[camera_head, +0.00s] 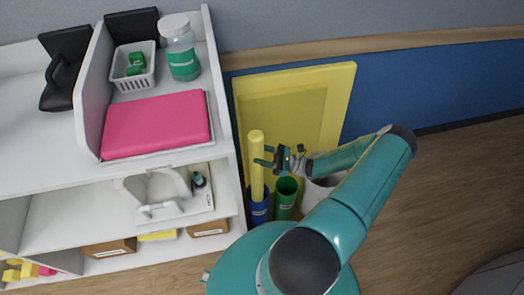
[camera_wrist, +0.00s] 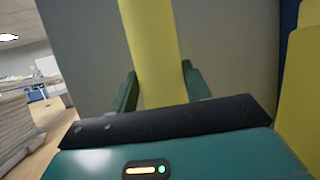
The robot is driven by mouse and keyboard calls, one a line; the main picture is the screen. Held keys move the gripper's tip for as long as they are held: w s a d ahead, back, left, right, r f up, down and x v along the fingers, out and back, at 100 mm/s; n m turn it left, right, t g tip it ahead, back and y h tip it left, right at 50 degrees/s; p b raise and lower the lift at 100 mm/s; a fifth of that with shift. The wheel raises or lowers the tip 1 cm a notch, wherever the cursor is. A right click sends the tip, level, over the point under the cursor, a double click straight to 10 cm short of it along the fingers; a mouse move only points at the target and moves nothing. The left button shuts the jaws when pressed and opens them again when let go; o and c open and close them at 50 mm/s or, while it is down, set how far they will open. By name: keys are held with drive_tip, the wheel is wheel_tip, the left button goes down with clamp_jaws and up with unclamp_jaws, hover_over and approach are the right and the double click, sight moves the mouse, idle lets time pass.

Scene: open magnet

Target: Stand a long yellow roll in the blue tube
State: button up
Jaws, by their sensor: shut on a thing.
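The long yellow roll (camera_head: 257,165) is upright, its lower end at the blue tube (camera_head: 258,208). Its bottom is hidden by the tube's wall, so it appears to be inside the tube. My gripper (camera_head: 268,156) is at the roll's upper part, reaching in from the right. In the wrist view the roll (camera_wrist: 151,50) rises between the two green fingers (camera_wrist: 160,92), and my gripper is shut on it. The blue tube is not visible in the wrist view.
A green tube (camera_head: 286,195) stands just right of the blue tube, with a white bin (camera_head: 318,192) beyond it. A white shelf (camera_head: 228,150) is close on the left. Yellow panels (camera_head: 340,90) lean against the wall behind.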

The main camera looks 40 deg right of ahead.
drive_tip(key=shift+f, duration=7.25)
drive_tip(key=o, duration=1.1)
approach(262, 175)
drive_tip(key=d+f, duration=0.1)
drive_tip(key=f, duration=0.1)
drive_tip(key=s+d+f, duration=0.1)
drive_tip(key=d, duration=0.1)
drive_tip(key=shift+d+f, duration=0.25)
drive_tip(key=shift+f, duration=0.15)
drive_tip(key=shift+s+d, duration=0.1)
drive_tip(key=shift+s, duration=0.05)
